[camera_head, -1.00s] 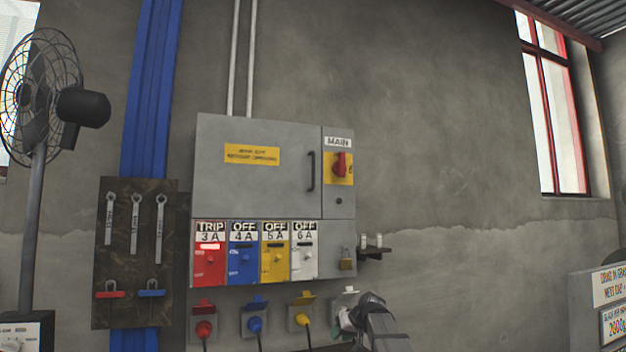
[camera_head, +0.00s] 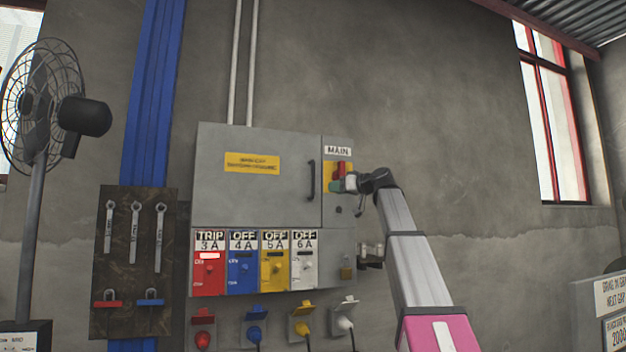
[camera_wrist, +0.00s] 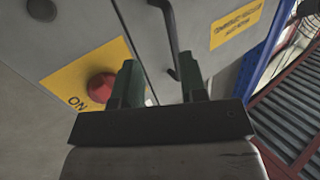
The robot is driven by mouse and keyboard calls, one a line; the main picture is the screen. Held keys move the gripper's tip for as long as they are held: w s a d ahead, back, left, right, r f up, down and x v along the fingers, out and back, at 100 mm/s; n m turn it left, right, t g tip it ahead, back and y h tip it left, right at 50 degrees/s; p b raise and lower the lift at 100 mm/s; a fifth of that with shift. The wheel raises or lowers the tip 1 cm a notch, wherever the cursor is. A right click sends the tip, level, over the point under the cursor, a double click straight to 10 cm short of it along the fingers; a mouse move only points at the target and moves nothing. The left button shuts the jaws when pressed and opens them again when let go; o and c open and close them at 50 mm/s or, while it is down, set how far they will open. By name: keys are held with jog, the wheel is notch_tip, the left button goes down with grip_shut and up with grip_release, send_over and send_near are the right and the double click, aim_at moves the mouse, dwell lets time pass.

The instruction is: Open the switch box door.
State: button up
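The switch box door (camera_head: 255,200) is a wide grey panel with a yellow label, closed flush with the box. Its dark upright handle (camera_head: 311,181) is at the door's right edge. My gripper (camera_head: 340,186) is raised in front of the red MAIN switch (camera_head: 341,170), right of the handle and partly covering the switch's yellow plate. In the wrist view the fingers (camera_wrist: 158,62) are apart with nothing gripped. The handle (camera_wrist: 165,30) shows beyond and between the fingertips, nearer the right one. The red switch knob (camera_wrist: 101,87) is left of the left finger.
Below the door are coloured breaker panels (camera_head: 244,262) and a row of sockets (camera_head: 254,333). A tool board (camera_head: 133,262) and a fan (camera_head: 45,105) stand to the left. The wall right of the box is clear.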

notch_tip(320, 180, up, 4)
jog(key=s, duration=0.1)
send_over(313, 193)
jog(key=shift+w+r+n+y, duration=0.3)
jog(key=shift+w, duration=0.1)
grip_shut()
